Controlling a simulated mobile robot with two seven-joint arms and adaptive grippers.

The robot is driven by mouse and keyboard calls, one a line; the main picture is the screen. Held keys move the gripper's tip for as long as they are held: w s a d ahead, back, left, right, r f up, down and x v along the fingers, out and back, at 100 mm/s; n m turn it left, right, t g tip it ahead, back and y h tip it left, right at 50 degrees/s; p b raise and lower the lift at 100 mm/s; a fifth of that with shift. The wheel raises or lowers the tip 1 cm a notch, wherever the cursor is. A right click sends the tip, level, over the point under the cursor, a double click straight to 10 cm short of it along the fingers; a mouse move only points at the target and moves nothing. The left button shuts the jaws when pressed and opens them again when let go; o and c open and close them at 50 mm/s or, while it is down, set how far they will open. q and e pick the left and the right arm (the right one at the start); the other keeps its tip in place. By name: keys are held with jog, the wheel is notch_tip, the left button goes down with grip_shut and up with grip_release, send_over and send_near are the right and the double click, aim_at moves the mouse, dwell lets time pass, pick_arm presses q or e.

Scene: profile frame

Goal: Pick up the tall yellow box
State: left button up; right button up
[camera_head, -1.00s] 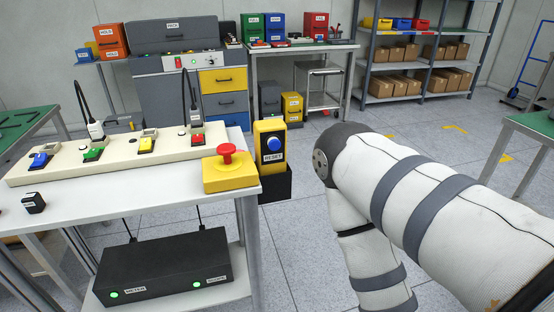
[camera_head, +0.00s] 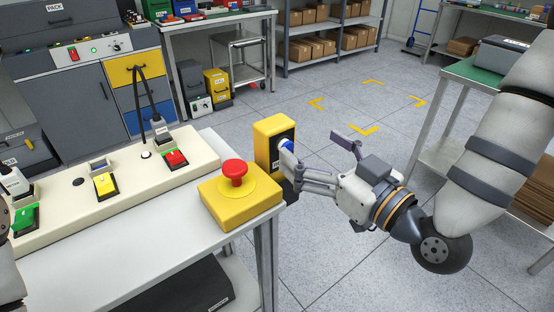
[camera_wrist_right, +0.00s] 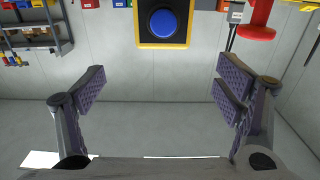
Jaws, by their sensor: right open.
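The tall yellow box (camera_head: 268,136) stands upright just beyond the right end of the white table, with a dark front panel and a blue button. My right gripper (camera_head: 318,148) is open and empty to the right of the box. One finger overlaps the lower front of the box in the head view; I cannot tell whether it touches. In the right wrist view the yellow box (camera_wrist_right: 136,25) shows at the top centre, ahead of the spread fingers (camera_wrist_right: 161,88), its top cut off. My left gripper is not in view.
A yellow block with a red mushroom button (camera_head: 235,172) sits on the table corner beside the box. A cream panel (camera_head: 130,185) with coloured switches lies left of it. A green-topped table (camera_head: 470,72) stands at the right. The floor between is clear.

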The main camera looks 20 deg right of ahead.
aim_at(282, 133)
jog(key=w+f+b, duration=0.1)
jog(key=w+a+f+b, duration=0.1)
jog(key=w, duration=0.1)
jog(key=x, duration=0.8)
jog(key=shift+s+a+r, duration=0.1)
jog(key=shift+a+r, duration=0.1)
jog(key=shift+r, duration=0.2)
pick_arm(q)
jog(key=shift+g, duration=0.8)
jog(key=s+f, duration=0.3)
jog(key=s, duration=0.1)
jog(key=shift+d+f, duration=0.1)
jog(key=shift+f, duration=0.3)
pick_arm(e)
jog(key=c, duration=2)
